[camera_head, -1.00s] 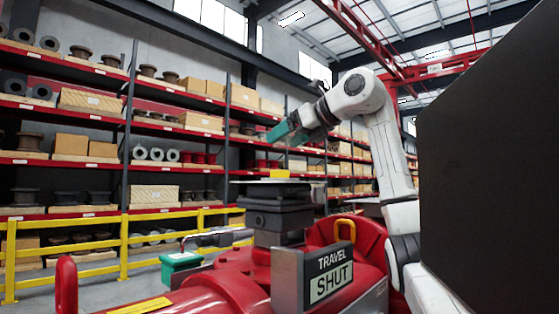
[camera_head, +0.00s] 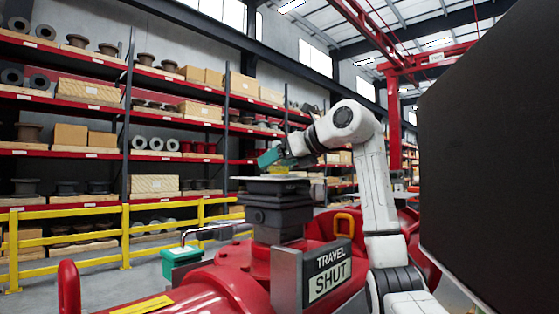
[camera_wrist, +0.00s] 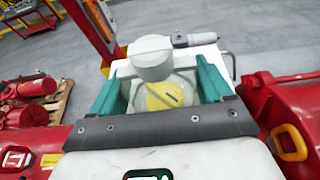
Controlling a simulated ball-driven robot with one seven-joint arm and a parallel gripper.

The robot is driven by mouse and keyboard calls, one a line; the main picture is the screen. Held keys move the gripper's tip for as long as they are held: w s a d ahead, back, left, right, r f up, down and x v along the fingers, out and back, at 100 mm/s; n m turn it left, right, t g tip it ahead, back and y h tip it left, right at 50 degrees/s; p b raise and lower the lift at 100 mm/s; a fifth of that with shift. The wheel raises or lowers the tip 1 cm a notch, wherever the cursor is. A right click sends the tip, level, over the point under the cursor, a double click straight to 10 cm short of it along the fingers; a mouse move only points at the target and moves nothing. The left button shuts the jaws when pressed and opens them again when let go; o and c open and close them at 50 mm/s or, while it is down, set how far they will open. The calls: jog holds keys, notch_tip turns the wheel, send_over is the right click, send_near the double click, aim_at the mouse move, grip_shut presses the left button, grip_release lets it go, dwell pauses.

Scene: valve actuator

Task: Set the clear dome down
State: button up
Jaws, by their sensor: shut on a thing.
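My gripper (camera_head: 277,157) is low over the pale plate (camera_head: 248,178) on top of the dark block (camera_head: 277,202). Its teal fingers (camera_wrist: 161,88) are shut on the clear dome (camera_wrist: 151,62), which looks like a pale, rounded shape between them in the wrist view. A yellow piece with a dark slot (camera_wrist: 163,95) shows between the fingers. A yellow piece (camera_head: 278,169) also shows just above the plate in the head view. The dome's outline is lost there. I cannot tell whether its rim touches the plate.
A grey rod-like part (camera_wrist: 192,39) lies at the plate's far side. The red actuator body (camera_head: 225,282) carries a "TRAVEL SHUT" sign (camera_head: 329,273). A green box (camera_head: 181,261) stands to the left. A large dark panel (camera_head: 485,150) fills the right side. Shelves and yellow rails stand behind.

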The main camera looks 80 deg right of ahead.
jog(key=shift+f, duration=0.4)
jog(key=shift+f+b, duration=0.2)
jog(key=shift+b, duration=0.1)
jog(key=o, duration=1.1)
jog(key=shift+c, duration=0.2)
jog(key=shift+r, duration=0.1)
